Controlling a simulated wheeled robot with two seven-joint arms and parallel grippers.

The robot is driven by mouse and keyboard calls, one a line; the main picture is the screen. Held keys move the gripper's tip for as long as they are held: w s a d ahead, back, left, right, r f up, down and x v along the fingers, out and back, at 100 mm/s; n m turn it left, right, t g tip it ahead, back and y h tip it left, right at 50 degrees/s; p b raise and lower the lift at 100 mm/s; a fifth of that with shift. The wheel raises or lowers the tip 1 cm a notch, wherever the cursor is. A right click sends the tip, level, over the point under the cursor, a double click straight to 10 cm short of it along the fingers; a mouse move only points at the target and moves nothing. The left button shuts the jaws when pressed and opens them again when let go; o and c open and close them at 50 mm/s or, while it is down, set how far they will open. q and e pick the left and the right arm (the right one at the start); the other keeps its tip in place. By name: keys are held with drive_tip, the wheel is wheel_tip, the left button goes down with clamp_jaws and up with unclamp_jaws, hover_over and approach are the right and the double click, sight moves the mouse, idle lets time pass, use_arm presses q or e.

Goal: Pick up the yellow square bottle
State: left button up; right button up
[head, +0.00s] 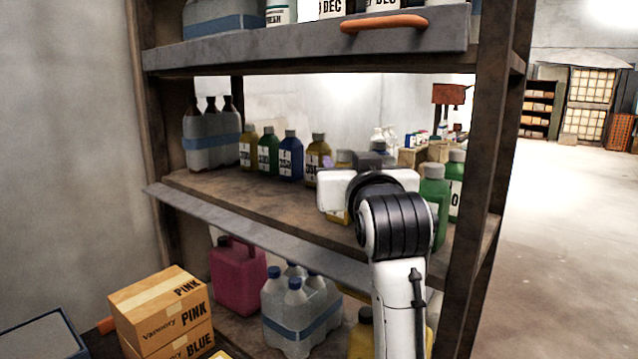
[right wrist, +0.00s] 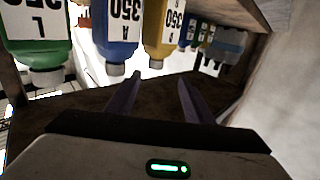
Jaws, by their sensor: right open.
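Yellow square bottles stand on the middle shelf. One (head: 318,165) is left of my right gripper in the head view, and another (head: 247,150) is farther left. My left gripper is not in view.
Blue (head: 290,158) and green (head: 268,153) bottles stand left; green bottles (head: 433,195) stand right, close to my arm. The upper shelf (head: 300,45) and a right post (head: 480,180) bound the opening. Lower down are a pink jug (head: 237,280) and boxes (head: 158,305).

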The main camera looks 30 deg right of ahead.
sight(346, 153)
drive_tip(key=p+x, duration=0.1)
drive_tip(key=x, duration=0.3)
drive_tip(key=d+p+x, duration=0.1)
drive_tip(key=x, duration=0.4)
drive_tip(key=shift+w+d, duration=0.15)
drive_tip(key=shift+w, duration=0.1)
clamp_jaws()
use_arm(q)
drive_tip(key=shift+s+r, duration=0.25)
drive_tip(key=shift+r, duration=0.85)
use_arm(e)
drive_tip(key=shift+r, duration=0.1)
